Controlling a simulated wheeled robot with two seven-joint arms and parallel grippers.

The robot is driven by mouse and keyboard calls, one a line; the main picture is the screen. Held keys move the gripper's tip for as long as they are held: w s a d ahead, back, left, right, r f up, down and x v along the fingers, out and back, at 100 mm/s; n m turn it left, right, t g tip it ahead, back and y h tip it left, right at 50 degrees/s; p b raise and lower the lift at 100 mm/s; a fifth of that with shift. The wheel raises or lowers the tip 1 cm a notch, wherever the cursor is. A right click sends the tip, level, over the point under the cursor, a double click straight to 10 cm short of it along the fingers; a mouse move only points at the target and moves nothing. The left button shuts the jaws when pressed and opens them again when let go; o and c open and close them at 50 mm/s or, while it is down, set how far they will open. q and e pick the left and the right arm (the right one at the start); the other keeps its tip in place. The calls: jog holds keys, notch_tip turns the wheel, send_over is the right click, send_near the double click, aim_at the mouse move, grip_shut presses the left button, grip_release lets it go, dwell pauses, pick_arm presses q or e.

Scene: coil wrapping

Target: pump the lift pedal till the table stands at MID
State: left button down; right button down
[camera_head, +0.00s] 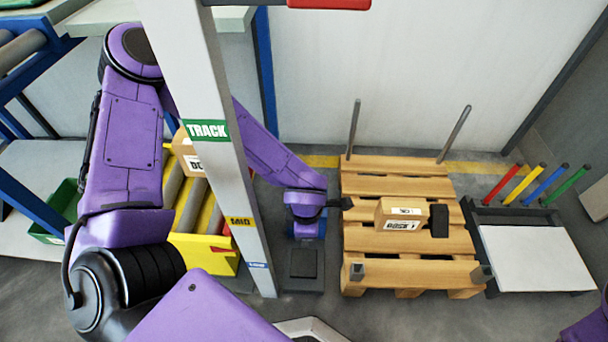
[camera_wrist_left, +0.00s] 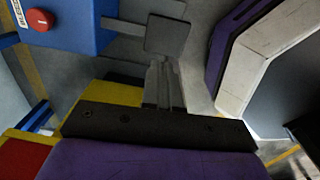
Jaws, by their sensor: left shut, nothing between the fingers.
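The lift pedal is a dark square pad (camera_head: 303,262) near the floor, right of the grey post (camera_head: 196,90); it also shows as a grey plate in the left wrist view (camera_wrist_left: 168,37). My left gripper (camera_wrist_left: 164,68) is shut and empty, its fingers pointing toward the pad; I cannot tell whether they touch it. In the head view, my wrist hides the fingertips. The yellow roller table (camera_head: 210,255) stands left of the post. The post carries a green TRACK label (camera_head: 206,130), a yellow MID label (camera_head: 240,222) and a lower blue label (camera_head: 258,265). The table's exact level is unclear.
A blue box with a red button (camera_wrist_left: 38,20) is beside the pedal. A wooden pallet (camera_head: 400,175) with corner posts and a carton (camera_head: 400,213) lies to the right. Further right are coloured rods (camera_head: 540,183) and a white-topped stand (camera_head: 535,258).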

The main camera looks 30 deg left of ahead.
aim_at(304, 262)
pick_arm(q)
jog(key=shift+s+f, duration=0.3)
jog(key=shift+s, duration=0.15)
pick_arm(e)
jog(key=shift+f, duration=0.15)
